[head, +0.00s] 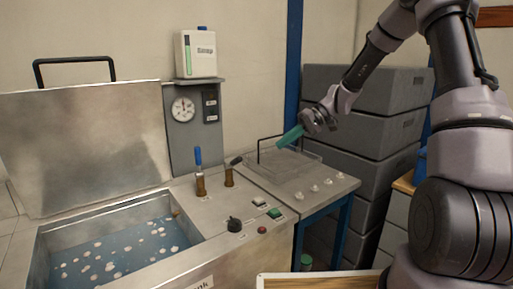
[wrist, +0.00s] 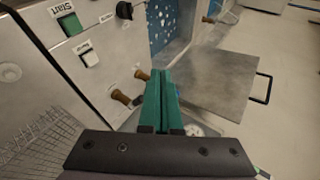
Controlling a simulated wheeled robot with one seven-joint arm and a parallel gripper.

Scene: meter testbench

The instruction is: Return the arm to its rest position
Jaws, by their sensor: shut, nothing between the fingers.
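My arm comes in from the right of the head view and reaches left over the bench. My gripper (head: 283,141) has green fingers and hangs above the wire basket area at the right end of the bench. In the wrist view the green fingers (wrist: 162,84) lie together, shut, with nothing between them. The fingers appear clear of the bench surface. The gripper tip is apart from the brown-handled levers.
An open tank (head: 70,229) of blue liquid with floating white pieces is at left, its lid (head: 85,140) raised. Brown levers (head: 200,187), a wire basket (head: 285,163) and buttons (head: 274,213) are on the bench. Grey crates (head: 345,90) stand behind my arm.

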